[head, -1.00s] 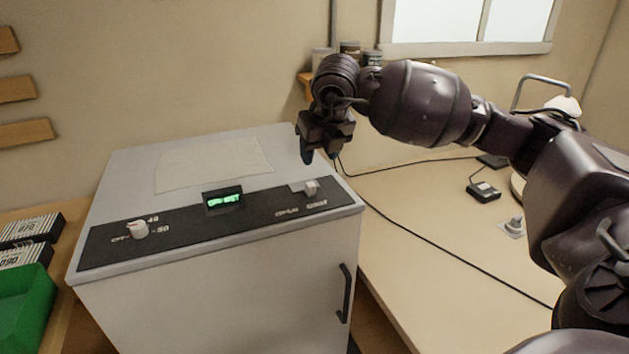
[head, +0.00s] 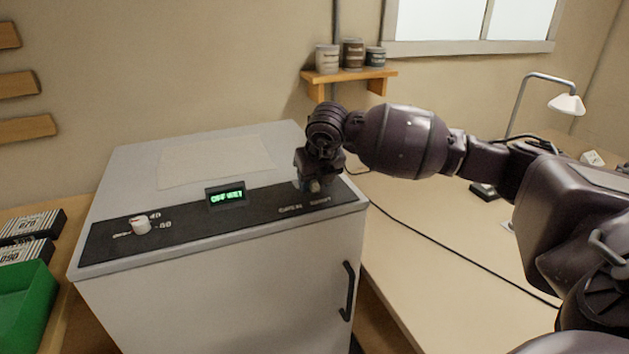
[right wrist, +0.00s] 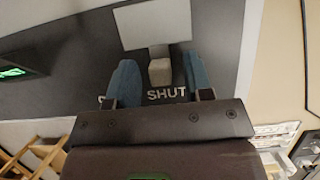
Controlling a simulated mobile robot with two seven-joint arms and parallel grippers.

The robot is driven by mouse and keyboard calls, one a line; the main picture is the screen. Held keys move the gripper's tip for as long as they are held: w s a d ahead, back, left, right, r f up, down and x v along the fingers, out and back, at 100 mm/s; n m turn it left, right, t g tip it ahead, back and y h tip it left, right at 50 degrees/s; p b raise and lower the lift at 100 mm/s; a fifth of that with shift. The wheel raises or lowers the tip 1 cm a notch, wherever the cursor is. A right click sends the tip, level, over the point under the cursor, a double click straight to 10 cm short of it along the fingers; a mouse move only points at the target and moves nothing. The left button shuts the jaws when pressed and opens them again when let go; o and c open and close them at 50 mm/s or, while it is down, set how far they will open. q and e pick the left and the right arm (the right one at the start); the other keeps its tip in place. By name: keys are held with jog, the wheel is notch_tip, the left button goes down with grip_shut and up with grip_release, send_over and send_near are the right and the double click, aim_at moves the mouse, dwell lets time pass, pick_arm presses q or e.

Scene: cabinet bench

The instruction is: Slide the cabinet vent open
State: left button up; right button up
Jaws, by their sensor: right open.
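The vent slider is a small pale knob (head: 315,186) on the dark control strip of the white cabinet (head: 130,165). In the right wrist view the knob (right wrist: 160,71) stands beside a pale plate (right wrist: 155,22), by the word SHUT. My right gripper (head: 317,183) is over the right end of the strip, pointing down. In the right wrist view its two blue fingers (right wrist: 159,80) are open, one on each side of the knob, with gaps visible. In the head view the gripper hides most of the knob and plate. My left gripper is not in view.
A white dial (head: 140,225) and a green display (head: 226,197) are on the same strip. A black door handle (head: 347,290) is on the cabinet front. A shelf (head: 350,75) with jars is behind. The bench (head: 430,260) to the right is mostly clear, with a cable across it.

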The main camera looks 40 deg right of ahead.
aim_at(282, 196)
grip_shut()
jog(key=shift+w+a, duration=0.3)
jog(key=shift+a, duration=0.9)
jog(key=shift+w+a, duration=0.25)
jog(key=shift+a, duration=0.9)
jog(key=shift+w+a, duration=0.3)
jog(key=shift+a, duration=0.9)
grip_release()
jog(key=shift+a, duration=0.2)
jog(key=shift+d, duration=0.1)
jog(key=d+v, duration=0.1)
jog(key=v, duration=0.9)
jog(key=shift+s+a+r+p, duration=0.2)
jog(key=shift+a+r+p, duration=0.2)
jog(key=shift+a, duration=0.1)
